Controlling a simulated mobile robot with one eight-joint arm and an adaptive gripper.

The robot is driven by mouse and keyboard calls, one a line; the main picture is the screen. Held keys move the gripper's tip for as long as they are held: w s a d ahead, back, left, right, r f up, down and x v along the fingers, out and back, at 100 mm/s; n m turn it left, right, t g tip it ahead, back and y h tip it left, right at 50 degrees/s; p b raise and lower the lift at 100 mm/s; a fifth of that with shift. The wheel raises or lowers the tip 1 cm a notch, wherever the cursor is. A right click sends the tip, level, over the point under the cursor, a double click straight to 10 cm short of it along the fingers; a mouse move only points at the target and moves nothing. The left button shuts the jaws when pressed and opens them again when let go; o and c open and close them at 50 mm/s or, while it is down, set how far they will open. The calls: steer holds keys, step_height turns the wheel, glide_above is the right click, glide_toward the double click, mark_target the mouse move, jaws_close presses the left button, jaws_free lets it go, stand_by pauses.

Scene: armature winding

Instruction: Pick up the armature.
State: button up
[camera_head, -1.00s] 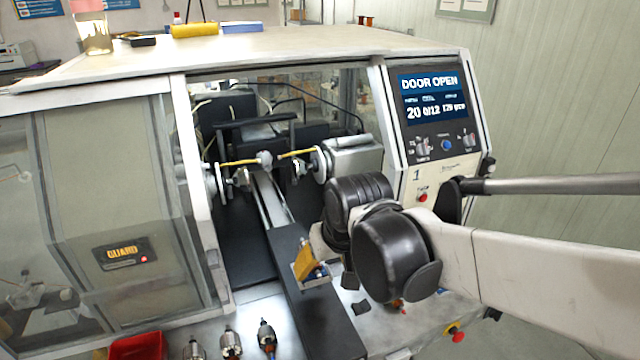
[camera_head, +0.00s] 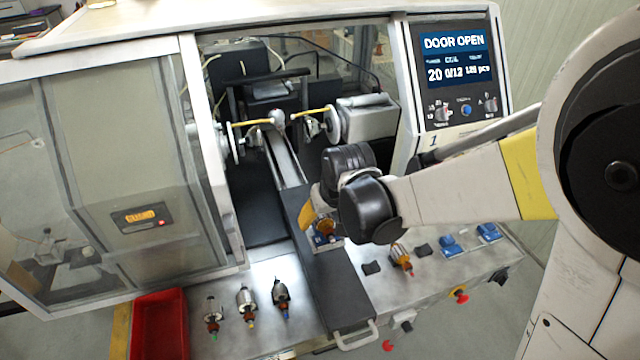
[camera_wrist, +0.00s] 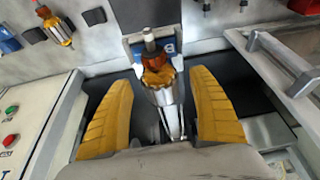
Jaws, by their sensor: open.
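An armature with a copper-coloured winding, a steel shaft and a silvery core (camera_wrist: 160,83) lies between the two yellow fingers of my gripper (camera_wrist: 161,105) in the wrist view. My gripper is open, with a gap visible on both sides of the armature. The armature's shaft end is at a grey and blue holder (camera_wrist: 137,46). In the head view my gripper (camera_head: 312,215) is at the holder on the dark slide, and the copper winding (camera_head: 326,227) shows beside a yellow finger. My wrist hides part of it there.
Several other armatures stand on the metal ledge, left (camera_head: 246,303) and right (camera_head: 401,257) of the dark slide (camera_head: 340,285). A red bin (camera_head: 158,325) is at lower left. Blue blocks (camera_head: 449,246) sit at right. The winding machine's opening (camera_head: 255,190) is behind; its screen reads DOOR OPEN.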

steer(key=shift+x, duration=0.8)
steer(key=shift+s+r, duration=0.1)
steer(key=shift+r, duration=0.05)
steer(key=c, duration=1.5)
steer(key=shift+r, duration=0.1)
steer(key=shift+c, duration=0.2)
